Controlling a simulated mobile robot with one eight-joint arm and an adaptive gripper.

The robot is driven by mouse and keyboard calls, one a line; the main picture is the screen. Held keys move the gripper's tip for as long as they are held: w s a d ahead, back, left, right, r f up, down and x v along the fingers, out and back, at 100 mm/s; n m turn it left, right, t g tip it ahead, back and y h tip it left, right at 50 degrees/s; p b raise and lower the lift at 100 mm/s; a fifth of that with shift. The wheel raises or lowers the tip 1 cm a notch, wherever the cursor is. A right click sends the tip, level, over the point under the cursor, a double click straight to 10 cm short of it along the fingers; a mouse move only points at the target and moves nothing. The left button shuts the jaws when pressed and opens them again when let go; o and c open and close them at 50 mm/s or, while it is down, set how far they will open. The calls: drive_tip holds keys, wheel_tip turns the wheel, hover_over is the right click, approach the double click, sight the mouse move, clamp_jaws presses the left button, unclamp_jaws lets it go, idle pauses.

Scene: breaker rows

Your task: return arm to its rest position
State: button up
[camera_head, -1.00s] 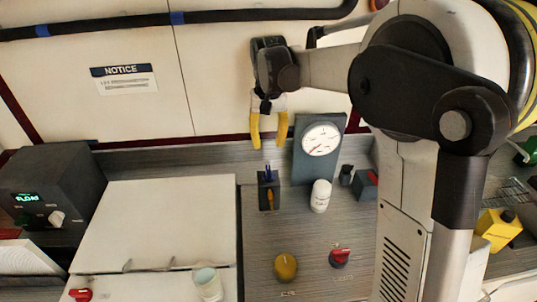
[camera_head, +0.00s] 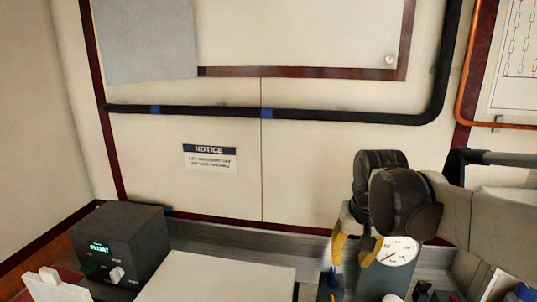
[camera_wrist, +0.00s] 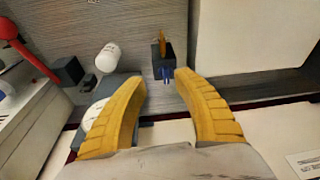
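My gripper (camera_head: 354,252) shows at the lower right of the head view, with yellow fingers hanging down in front of the wall and gauge. In the wrist view, its two yellow fingers (camera_wrist: 161,95) are spread apart with nothing between them. My arm runs from the gripper to the right edge of the head view.
A dial gauge (camera_head: 398,251) stands behind the gripper. A dark pen holder (camera_wrist: 165,58) and a white bottle (camera_wrist: 107,57) are near the fingertips in the wrist view. A dark box with a green display (camera_head: 123,240) stands at left.

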drive_tip(key=s+f+n+t+b, duration=0.1)
drive_tip(key=s+f+t, duration=0.3)
drive_tip(key=s, duration=1)
wheel_tip(320, 180, down, 3)
drive_tip(key=shift+s+r+b, duration=0.15)
drive_tip(key=shift+s+b, duration=0.15)
drive_tip(key=shift+b, duration=0.45)
